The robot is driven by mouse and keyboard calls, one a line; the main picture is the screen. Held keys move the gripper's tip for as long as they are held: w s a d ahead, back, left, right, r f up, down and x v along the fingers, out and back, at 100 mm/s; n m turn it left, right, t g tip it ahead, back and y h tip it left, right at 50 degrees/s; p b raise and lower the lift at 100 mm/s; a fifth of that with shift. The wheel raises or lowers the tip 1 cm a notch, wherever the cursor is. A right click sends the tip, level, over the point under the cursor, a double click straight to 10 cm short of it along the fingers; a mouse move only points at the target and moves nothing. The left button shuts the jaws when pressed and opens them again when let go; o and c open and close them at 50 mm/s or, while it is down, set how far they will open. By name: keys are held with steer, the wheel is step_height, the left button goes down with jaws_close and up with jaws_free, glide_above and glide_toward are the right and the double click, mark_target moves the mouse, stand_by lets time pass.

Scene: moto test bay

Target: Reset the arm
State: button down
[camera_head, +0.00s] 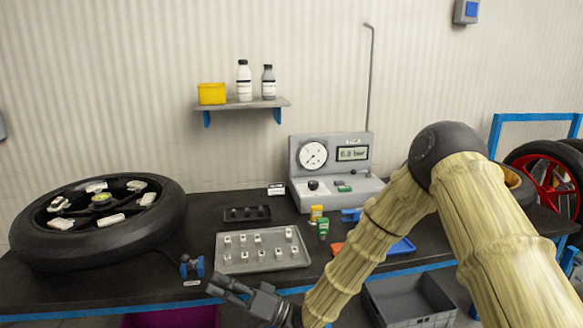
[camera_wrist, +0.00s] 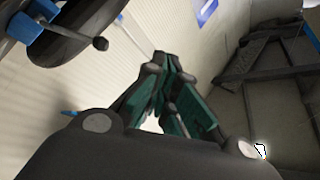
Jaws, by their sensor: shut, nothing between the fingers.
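My arm, in a pale yellow ribbed sleeve, reaches from the right side of the head view down to the front edge of the bench. My gripper (camera_head: 216,283) is dark and points left, low in front of the bench edge, below the grey tray. In the wrist view the fingers of my gripper (camera_wrist: 165,62) meet at their tips, with green inner parts visible. Nothing shows between them. The gripper touches nothing that I can make out.
A black bench (camera_head: 205,204) holds a large wheel (camera_head: 166,217), a grey tray (camera_head: 303,257) of small parts, a black holder (camera_head: 247,214) and a gauge unit (camera_head: 333,188). A small blue-ended part (camera_head: 192,267) sits near the front edge, close to my gripper. A grey crate (camera_head: 411,303) stands below.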

steer(key=s+d+f+m+t+h+p, duration=0.15)
steer(key=d+f+h, duration=0.25)
steer(key=f, duration=0.4)
steer(key=s+d+f+m+t+h+p, duration=0.1)
steer(key=d+f+m+t+h, duration=0.25)
steer(key=f, duration=0.55)
steer(key=s+d+f+m+g+h+p, duration=0.1)
steer(key=s+d+f+g+h, duration=0.1)
steer(key=s+d+f+h, duration=0.75)
steer(key=s+d+f+g+h+p, duration=0.1)
steer(key=s+d+f+g+h, duration=0.1)
steer(key=s+d, duration=0.9)
steer(key=s+d+f+g+h+p, duration=0.1)
steer(key=s+d+f+g+h, duration=0.2)
steer(key=s+d, duration=0.8)
step_height(320, 180, down, 4)
steer(key=shift+s+d+r+m+g, duration=0.15)
steer(key=shift+s+m+g, duration=0.4)
steer(key=shift+g, duration=0.55)
steer(key=shift+s, duration=0.1)
